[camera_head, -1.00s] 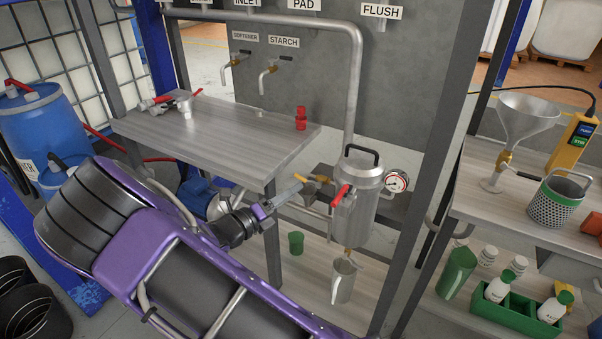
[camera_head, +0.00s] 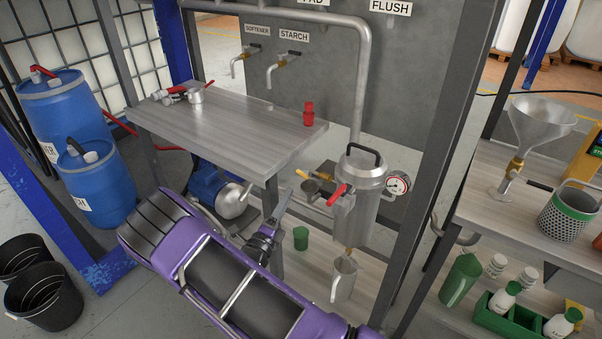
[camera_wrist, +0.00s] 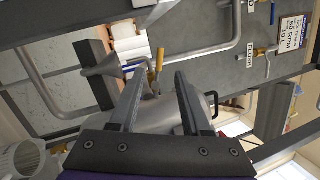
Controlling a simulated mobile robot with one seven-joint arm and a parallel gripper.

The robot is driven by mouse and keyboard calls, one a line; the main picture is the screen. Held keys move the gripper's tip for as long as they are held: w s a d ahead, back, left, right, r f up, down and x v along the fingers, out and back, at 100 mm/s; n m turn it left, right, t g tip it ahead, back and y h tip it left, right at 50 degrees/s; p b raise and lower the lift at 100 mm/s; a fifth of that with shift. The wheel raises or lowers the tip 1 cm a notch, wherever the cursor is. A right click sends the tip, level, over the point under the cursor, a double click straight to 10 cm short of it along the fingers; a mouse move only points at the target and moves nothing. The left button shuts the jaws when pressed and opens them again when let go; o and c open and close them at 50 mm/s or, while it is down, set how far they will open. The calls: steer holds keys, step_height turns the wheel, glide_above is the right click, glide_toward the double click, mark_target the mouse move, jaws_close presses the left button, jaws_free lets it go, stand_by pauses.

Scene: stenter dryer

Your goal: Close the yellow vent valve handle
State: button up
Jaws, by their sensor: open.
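The canister (camera_wrist: 160,112) shows behind the fingers there.
A red handle (camera_head: 338,194) and a pressure gauge (camera_head: 398,184) are on the canister. A steel pitcher (camera_head: 343,280) stands below it. The metal table (camera_head: 230,125) is to the left and a frame post (camera_head: 432,160) is to the right. A green cup (camera_head: 301,238) is near my gripper.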

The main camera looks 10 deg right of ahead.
mark_target(301, 171)
steer(key=x, duration=1)
steer(key=shift+w+d+r, duration=0.1)
steer(key=shift+r, duration=0.05)
jaws_close()
stand_by(1.0)
